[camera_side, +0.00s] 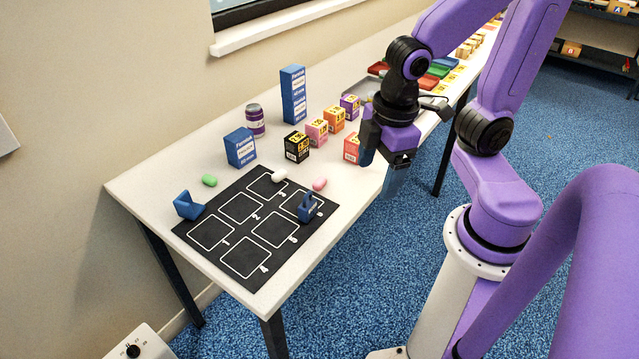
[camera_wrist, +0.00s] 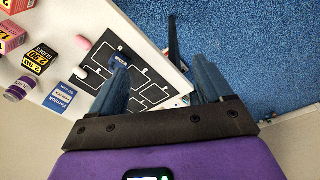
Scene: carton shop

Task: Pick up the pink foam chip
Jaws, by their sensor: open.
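The pink foam chip (camera_side: 320,184) lies at the right edge of the black numbered mat (camera_side: 216,256) in the side view, just behind a small blue piece. In the wrist view the pink chip (camera_wrist: 83,43) is a small rounded shape at the upper left, outside the fingers. My gripper (camera_side: 381,162) hangs in the air to the right of the chip, near the table's front edge. Its fingers (camera_wrist: 162,72) are spread apart with nothing held between them.
The blue piece (camera_side: 307,207) stands close to the pink chip. Small cartons (camera_side: 296,147) and a tall blue box (camera_side: 293,94) stand behind. Blue carpet (camera_side: 345,275) lies below the table edge.

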